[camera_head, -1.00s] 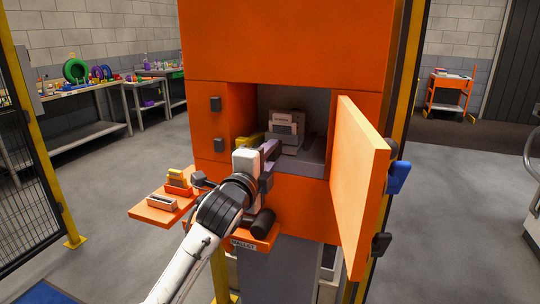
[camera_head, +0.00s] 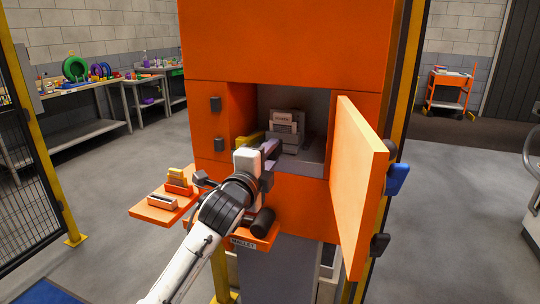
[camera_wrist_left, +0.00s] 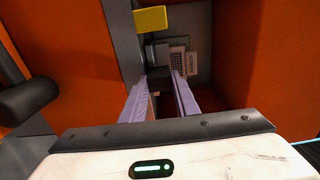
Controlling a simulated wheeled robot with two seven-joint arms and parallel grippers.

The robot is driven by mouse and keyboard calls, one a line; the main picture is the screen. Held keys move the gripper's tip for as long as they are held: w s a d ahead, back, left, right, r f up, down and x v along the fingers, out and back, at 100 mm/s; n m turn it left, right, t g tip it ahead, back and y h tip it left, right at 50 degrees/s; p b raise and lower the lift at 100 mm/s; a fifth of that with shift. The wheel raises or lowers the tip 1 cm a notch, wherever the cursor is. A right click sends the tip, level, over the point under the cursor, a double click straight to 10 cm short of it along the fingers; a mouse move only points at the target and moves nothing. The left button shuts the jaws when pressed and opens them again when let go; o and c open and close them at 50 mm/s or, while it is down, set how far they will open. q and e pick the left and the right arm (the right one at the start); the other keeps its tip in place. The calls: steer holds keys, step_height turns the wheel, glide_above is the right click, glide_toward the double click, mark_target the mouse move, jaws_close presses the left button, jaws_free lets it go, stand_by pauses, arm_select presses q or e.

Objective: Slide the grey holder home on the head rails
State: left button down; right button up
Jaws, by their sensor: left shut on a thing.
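My left gripper (camera_head: 271,149) reaches into the cabinet opening; its lilac fingers also show in the left wrist view (camera_wrist_left: 164,84). It is shut on the grey holder (camera_head: 284,127), a grey piece with a pale label, seen at the fingertips inside the bay. In the left wrist view a grille and label (camera_wrist_left: 184,62) show just beyond the fingers. The head rails cannot be made out, and the holder's seat is hidden by the gripper and the holder itself. My right gripper is not in view.
The open orange door (camera_head: 358,185) stands to the right of the bay. A yellow block (camera_wrist_left: 150,19) sits at the bay's left side. An orange side shelf (camera_head: 160,207) holds small parts, and a dark mallet (camera_head: 262,222) lies below the opening.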

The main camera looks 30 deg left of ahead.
arm_select(q)
steer(key=c, duration=1.3)
jaws_free()
steer(key=shift+r, duration=0.15)
steer(key=p+v, duration=0.1)
steer(key=v, duration=0.5)
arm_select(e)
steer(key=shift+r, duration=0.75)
